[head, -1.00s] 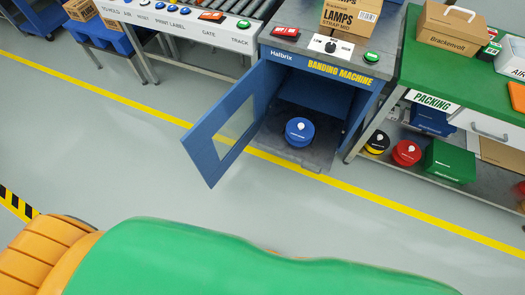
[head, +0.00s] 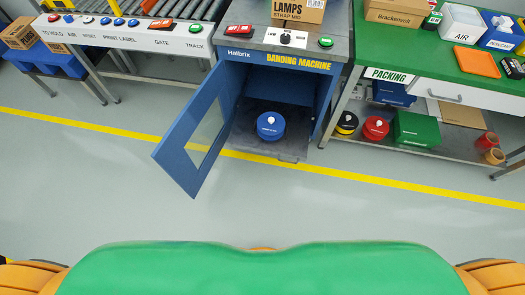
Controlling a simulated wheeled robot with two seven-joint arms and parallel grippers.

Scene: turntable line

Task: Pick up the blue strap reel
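The blue strap reel (head: 270,126) is a round blue drum with a white knob on top. It sits upright on the floor plate inside the open lower cabinet of the banding machine (head: 262,55). The machine's blue windowed door (head: 192,140) stands swung open to the left. Neither of my grippers shows in the head view; only parts of my own green and orange body fill the bottom edge.
Black-yellow (head: 346,123) and red (head: 375,128) reels and a green box (head: 416,131) sit on the shelf under the packing table (head: 455,70). A conveyor panel (head: 130,36) stands left. The grey floor (head: 270,210) before the machine is clear.

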